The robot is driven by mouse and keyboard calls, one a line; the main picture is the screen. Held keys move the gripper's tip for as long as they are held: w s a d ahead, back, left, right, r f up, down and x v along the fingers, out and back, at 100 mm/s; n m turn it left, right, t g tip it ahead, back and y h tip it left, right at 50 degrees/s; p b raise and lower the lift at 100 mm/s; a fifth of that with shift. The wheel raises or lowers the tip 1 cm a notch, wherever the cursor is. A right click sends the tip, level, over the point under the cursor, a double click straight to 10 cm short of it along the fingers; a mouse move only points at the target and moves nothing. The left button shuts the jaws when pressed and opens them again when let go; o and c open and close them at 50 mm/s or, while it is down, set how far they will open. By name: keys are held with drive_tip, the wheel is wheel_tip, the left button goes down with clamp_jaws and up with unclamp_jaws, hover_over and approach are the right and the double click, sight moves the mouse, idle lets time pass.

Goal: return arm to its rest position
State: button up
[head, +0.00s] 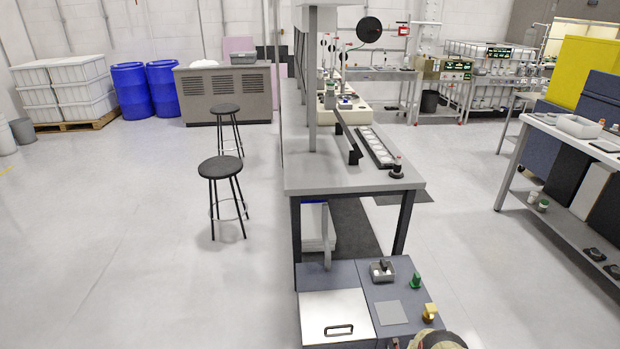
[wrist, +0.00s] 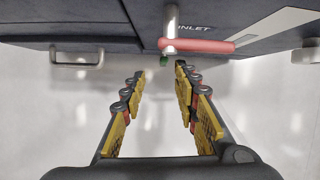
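My gripper (wrist: 159,76) shows in the wrist view, with its two yellow-padded fingers spread wide apart. Nothing is between the fingers except a view of the pale floor. The fingertips point toward a dark grey cabinet front (wrist: 100,22) and appear apart from it. The rest position itself is not marked in either view.
A valve with a red lever (wrist: 205,46) and metal handles (wrist: 78,57) stick out from the cabinet near my fingertips. In the head view, a low grey cabinet (head: 340,280) stands before a long workbench (head: 300,178). Stools (head: 220,167) stand left; open floor (head: 120,240) lies beyond.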

drive_tip(key=s+a+f+n+g+y, duration=0.1)
drive_tip(key=s+a+f+n+y, duration=0.1)
drive_tip(key=s+a+n, duration=0.35)
drive_tip(key=s+a+r+n+g+y, duration=0.1)
drive_tip(key=a+r+n, duration=0.25)
drive_tip(key=r, duration=0.25)
drive_tip(key=s+a+r+n+g+y, duration=0.1)
drive_tip(key=a+r+n, duration=0.1)
drive_tip(key=r+n, duration=0.3)
drive_tip(key=s+a+r+n+g, duration=0.15)
drive_tip(key=r+n, duration=0.35)
drive_tip(key=r, duration=0.8)
drive_tip(key=s+a+r+n+g, duration=0.15)
drive_tip(key=r+n, duration=0.25)
drive_tip(key=r, duration=0.9)
drive_tip(key=s+a+r+n+t+h+p, duration=0.1)
drive_tip(key=s+r+n, duration=0.3)
drive_tip(key=s+r, duration=0.4)
drive_tip(key=s+a+r+n+t+h+p, duration=0.1)
drive_tip(key=s+r+n+t, duration=0.2)
drive_tip(key=r, duration=1.7)
drive_tip(key=s+a+r+n+t+h+p, duration=0.1)
drive_tip(key=s+a+r+n+t+h, duration=0.1)
drive_tip(key=s+r, duration=1)
wheel_tip(320, 180, up, 3)
drive_tip(key=n+t, duration=0.1)
drive_tip(key=n, duration=0.1)
drive_tip(key=shift+s+n, duration=0.3)
drive_tip(key=shift+d+r, duration=0.1)
